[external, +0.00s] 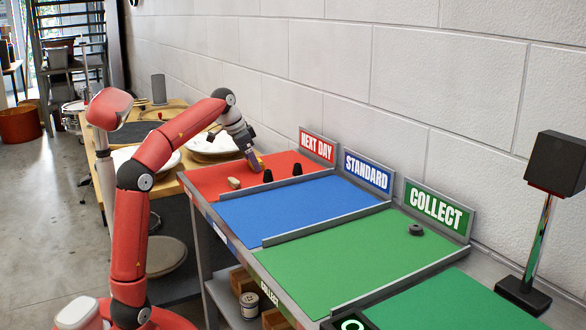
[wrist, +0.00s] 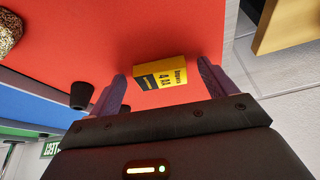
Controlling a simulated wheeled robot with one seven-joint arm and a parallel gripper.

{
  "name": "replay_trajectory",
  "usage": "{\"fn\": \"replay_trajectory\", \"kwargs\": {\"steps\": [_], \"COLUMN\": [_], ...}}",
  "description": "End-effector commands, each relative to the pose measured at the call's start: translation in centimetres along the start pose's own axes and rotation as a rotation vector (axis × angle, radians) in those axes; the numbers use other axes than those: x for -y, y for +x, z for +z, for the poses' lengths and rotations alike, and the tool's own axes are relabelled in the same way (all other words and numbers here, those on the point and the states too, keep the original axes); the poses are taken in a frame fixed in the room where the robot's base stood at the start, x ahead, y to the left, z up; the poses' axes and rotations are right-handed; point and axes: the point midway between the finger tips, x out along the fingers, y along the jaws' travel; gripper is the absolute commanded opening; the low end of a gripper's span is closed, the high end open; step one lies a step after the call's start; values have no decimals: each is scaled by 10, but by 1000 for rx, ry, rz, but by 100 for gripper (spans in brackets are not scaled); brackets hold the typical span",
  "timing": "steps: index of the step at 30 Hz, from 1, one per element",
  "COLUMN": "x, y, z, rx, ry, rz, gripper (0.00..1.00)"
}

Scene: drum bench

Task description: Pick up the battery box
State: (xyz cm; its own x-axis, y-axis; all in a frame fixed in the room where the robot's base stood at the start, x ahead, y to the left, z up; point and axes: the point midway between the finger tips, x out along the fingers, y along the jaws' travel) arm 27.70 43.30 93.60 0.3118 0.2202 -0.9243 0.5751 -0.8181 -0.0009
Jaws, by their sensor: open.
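The battery box (wrist: 160,76) is a small yellow and dark carton, marked "4 AA", on the red section (wrist: 150,25) of the bench. In the external view a bit of the battery box (external: 261,164) shows beside my fingers at the far part of the red section. My gripper (external: 254,161) points down there with purple fingers. In the wrist view my gripper (wrist: 162,70) is open, with one finger on each side of the box and small gaps showing. Whether the fingertips reach below the box's top, I cannot tell.
Two black tapered pieces (external: 268,175) (external: 297,169) and a tan lump (external: 234,183) stand on the red section. Low grey dividers separate it from the blue section (external: 295,210) and green sections. The NEXT DAY sign (external: 317,147) stands at the back edge by the wall.

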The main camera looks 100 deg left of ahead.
Motion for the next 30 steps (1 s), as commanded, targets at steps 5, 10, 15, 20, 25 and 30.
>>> {"fn": "replay_trajectory", "kwargs": {"steps": [5,10,15,20,25,30], "x": [0,0,0,0,0,0], "y": [0,0,0,0,-1,-11], "z": [0,0,0,0,-1,-5], "rx": [0,1,1,0,0,-1], "ry": [0,0,0,0,0,1], "rz": [0,0,0,0,0,0], "gripper": [84,65,43,34,33,33]}}
